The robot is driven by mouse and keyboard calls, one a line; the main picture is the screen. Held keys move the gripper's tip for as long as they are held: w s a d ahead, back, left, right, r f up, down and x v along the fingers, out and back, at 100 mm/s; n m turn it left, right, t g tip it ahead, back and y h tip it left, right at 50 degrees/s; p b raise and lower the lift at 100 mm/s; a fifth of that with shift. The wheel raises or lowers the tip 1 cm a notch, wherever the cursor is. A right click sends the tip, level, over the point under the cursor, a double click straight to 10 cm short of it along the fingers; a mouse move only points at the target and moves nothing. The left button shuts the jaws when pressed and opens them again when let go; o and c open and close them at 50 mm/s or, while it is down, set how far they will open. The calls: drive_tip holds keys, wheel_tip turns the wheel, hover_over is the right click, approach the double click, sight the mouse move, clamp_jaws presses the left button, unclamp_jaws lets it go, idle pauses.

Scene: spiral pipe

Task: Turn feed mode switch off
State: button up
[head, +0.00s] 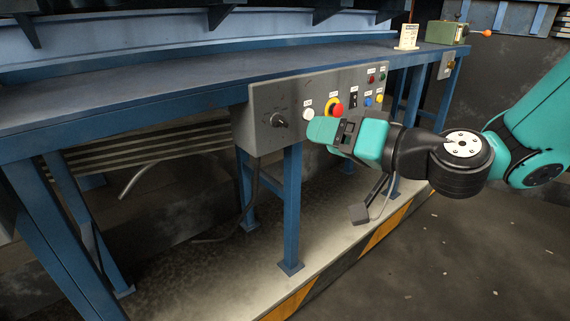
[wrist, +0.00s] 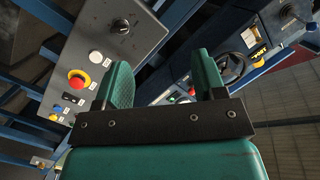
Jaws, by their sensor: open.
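A grey control panel (head: 262,100) hangs at the front of the blue bench. It carries a black rotary knob (head: 278,120) at its left, a white button (head: 308,114), a red mushroom button (head: 337,110) on a yellow ring, and a small black switch (head: 353,100). The labels are too small to read, so I cannot tell which is the feed mode switch. The wrist view shows the knob (wrist: 121,26) and the black switch (wrist: 67,97). My gripper (head: 325,133) is open and empty in front of the panel, right of the knob; it also shows in the wrist view (wrist: 163,78).
The blue bench (head: 130,100) runs along the left and back. A green box with an orange-tipped lever (head: 445,33) stands at its far end. A blue leg (head: 291,205) stands below the panel. The floor at the right (head: 470,260) is clear.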

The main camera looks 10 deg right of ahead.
drive_tip(key=w+d+f+m+t+h+b, duration=0.2)
drive_tip(key=w+d+f+m+t+b, duration=0.1)
drive_tip(key=d+f, duration=0.15)
drive_tip(key=p, duration=1.5)
approach(284, 124)
drive_tip(key=x, duration=0.8)
drive_tip(key=shift+w+a+r, duration=0.15)
drive_tip(key=shift+a+r, duration=0.05)
drive_tip(key=shift+w+a+f, duration=0.2)
drive_tip(key=shift+w+a, duration=0.1)
drive_tip(key=shift+w, duration=0.25)
drive_tip(key=c, duration=0.9)
